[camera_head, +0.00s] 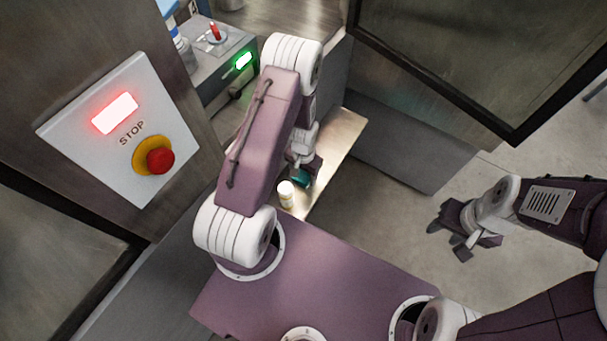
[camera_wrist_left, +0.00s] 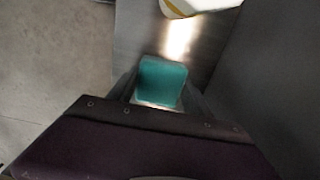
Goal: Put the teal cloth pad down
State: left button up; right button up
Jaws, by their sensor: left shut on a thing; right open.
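The teal cloth pad (camera_head: 302,178) is held in my left gripper (camera_head: 306,172), which is shut on it, over the narrow metal ledge (camera_head: 341,142). In the left wrist view the pad (camera_wrist_left: 162,82) shows as a teal square between the fingers, with the shiny ledge (camera_wrist_left: 180,40) behind it. I cannot tell whether the pad touches the ledge. My right gripper (camera_head: 452,240) is open and empty, above the floor at the right.
A white bottle (camera_head: 286,194) stands on the ledge close to the pad. A panel with a red stop button (camera_head: 159,160) is at the left. A grey machine with a green light (camera_head: 244,61) stands at the back. The floor (camera_head: 480,185) at the right is clear.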

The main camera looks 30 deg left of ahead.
pick_arm(q)
jog(key=shift+s+f, duration=0.1)
jog(key=shift+f, duration=0.05)
jog(key=o, duration=1.2)
